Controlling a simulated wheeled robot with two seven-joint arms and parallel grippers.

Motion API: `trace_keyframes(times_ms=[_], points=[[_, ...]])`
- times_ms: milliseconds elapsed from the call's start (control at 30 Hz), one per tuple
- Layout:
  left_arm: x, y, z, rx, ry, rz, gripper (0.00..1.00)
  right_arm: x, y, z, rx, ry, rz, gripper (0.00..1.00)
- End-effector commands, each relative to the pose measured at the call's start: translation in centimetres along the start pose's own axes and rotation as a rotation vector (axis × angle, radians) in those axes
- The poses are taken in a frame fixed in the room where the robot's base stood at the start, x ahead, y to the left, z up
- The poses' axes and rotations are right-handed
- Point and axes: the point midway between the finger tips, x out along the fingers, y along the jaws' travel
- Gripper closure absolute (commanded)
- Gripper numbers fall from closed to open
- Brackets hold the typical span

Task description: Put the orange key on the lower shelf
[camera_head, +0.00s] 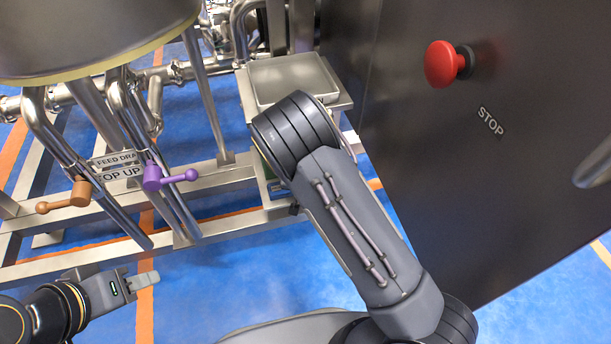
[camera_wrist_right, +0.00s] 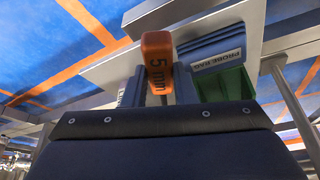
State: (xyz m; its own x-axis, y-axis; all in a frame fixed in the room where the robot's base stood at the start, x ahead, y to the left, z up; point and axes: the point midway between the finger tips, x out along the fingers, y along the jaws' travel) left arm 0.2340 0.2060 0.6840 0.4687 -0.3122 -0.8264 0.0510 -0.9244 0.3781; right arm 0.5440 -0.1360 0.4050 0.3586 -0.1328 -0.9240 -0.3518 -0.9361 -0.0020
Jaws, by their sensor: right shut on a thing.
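The orange key (camera_wrist_right: 157,62), marked "5 mm", stands up in the middle of the right wrist view. My right gripper (camera_wrist_right: 158,92) is shut on it, with a grey finger on each side. Behind the key is a light grey shelf plate (camera_wrist_right: 100,72); I cannot tell which shelf level it is. In the head view the steel cart (camera_head: 340,103) stands in the middle, with a shallow tray (camera_head: 290,80) on top. My right forearm covers much of its lower part, and the key and right gripper are hidden there. My left gripper (camera_head: 143,280) is low at the left, empty; its finger gap is unclear.
A bin labelled "PROBE RAG" (camera_wrist_right: 218,60) and a green thing (camera_wrist_right: 235,88) are close right of the key. In the head view, a dark cabinet (camera_head: 480,200) with a red stop button (camera_head: 441,64) stands right. Purple (camera_head: 152,177) and orange-brown (camera_head: 81,193) valve handles are left.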

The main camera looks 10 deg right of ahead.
Motion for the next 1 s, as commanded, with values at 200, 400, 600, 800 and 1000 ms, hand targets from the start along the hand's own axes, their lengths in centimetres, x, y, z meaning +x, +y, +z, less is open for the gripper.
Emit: trace_keyframes(times_ms=[200,400,600,800,1000], points=[[1.3,-0.6,0.7,0.000,0.000,0.000,0.64,2.5,0.1,-5.1,0.000,0.002,0.001,0.99],[1.7,-0.8,0.9,0.000,0.000,0.000,0.64,3.1,-0.1,-7.4,-0.001,0.001,0.000,0.99],[2.6,-1.2,1.3,0.000,0.000,0.000,0.64,4.9,0.0,-6.7,-0.003,-0.002,0.002,0.99],[3.2,-1.5,1.7,0.000,-0.001,0.000,0.64,6.5,0.0,-6.1,-0.002,-0.001,0.001,0.99],[3.1,-1.4,1.6,0.000,0.000,0.000,0.64,6.4,0.0,-6.1,-0.001,0.000,0.000,0.99]])
